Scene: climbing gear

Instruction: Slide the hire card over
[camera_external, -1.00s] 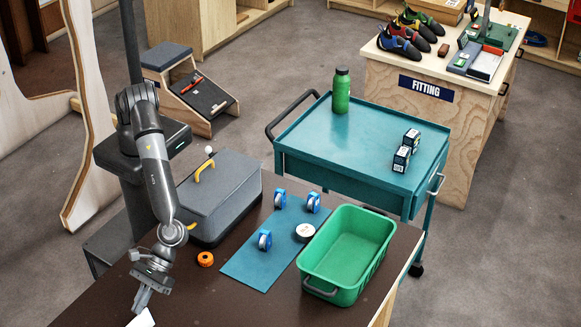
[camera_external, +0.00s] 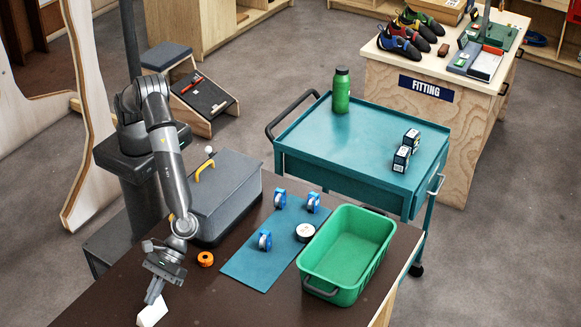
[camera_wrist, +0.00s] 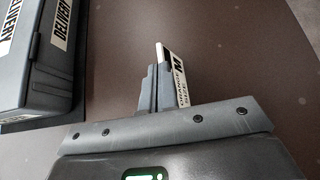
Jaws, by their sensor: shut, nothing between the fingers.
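A white card-like piece with black print, which looks like the hire card (camera_external: 152,315), is at the near edge of the external view on the dark brown table (camera_external: 210,300). In the wrist view the card (camera_wrist: 183,88) shows beside the fingers, with a large letter and smaller words only partly legible. My gripper (camera_external: 153,297) is shut and low over the table, its tips at the card. In the wrist view my gripper (camera_wrist: 153,75) has both fingers together, with the card right against or just behind them. The fingers hide part of the card.
A grey lidded case (camera_external: 222,190) stands behind the gripper; its label reads DELIVERY in the wrist view. An orange roll (camera_external: 205,259), a blue mat (camera_external: 260,262) with tape rolls and a green bin (camera_external: 310,265) lie to the right. Bare table lies between.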

